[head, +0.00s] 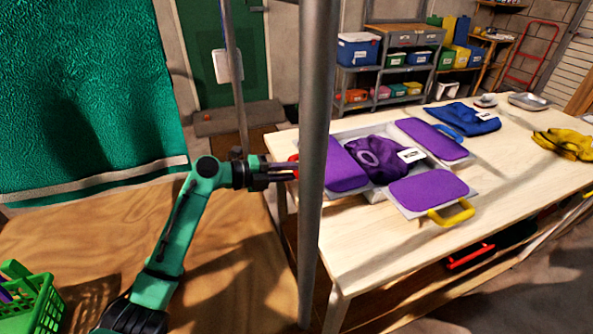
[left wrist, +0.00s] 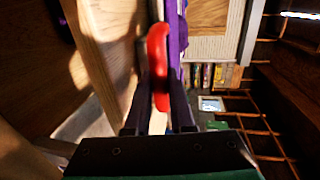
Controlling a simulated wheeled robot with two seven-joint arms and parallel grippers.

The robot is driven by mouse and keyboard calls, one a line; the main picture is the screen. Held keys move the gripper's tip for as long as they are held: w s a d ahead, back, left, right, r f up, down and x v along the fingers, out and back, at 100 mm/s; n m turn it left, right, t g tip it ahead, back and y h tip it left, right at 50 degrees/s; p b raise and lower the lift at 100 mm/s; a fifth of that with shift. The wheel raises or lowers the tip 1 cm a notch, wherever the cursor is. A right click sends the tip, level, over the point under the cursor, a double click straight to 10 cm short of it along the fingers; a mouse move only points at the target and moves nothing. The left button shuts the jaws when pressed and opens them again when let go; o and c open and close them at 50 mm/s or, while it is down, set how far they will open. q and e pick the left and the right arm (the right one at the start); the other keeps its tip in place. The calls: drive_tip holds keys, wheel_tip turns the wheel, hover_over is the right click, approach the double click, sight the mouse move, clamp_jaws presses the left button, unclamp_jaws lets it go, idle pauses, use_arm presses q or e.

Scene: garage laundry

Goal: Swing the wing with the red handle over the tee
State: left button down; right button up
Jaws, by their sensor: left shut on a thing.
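The folding board lies on the wooden table, with a purple tee (head: 372,155) bunched on its middle. The tee carries a white label. The left purple wing (head: 345,172) is beside the tee and partly hidden by a grey pole. Its red handle (head: 293,164) shows just left of the pole. My left gripper (head: 282,171) reaches in from the left and is shut on the red handle, which stands between its fingers in the left wrist view (left wrist: 158,60). Purple wings with a blue handle (head: 449,132) and a yellow handle (head: 452,213) lie open. My right gripper is not in view.
The grey pole (head: 314,120) stands in front of the table's left end. A blue folded garment (head: 462,117) and a yellow cloth (head: 565,144) lie on the table (head: 375,250). A green basket (head: 32,300) is at lower left. The table's front right is clear.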

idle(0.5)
use_arm(q)
drive_tip(key=shift+r+y+p, duration=0.35)
drive_tip(key=shift+r+y, duration=0.05)
drive_tip(key=shift+r, duration=0.3)
wheel_tip(320, 180, up, 7)
drive_tip(key=w+d+g+y+p, duration=0.1)
drive_tip(key=d+y+p, duration=0.1)
drive_tip(key=y+p, duration=0.2)
drive_tip(key=shift+d+r+g+p, duration=0.2)
drive_tip(key=shift+g+p, duration=0.2)
drive_tip(key=shift+p, duration=0.9)
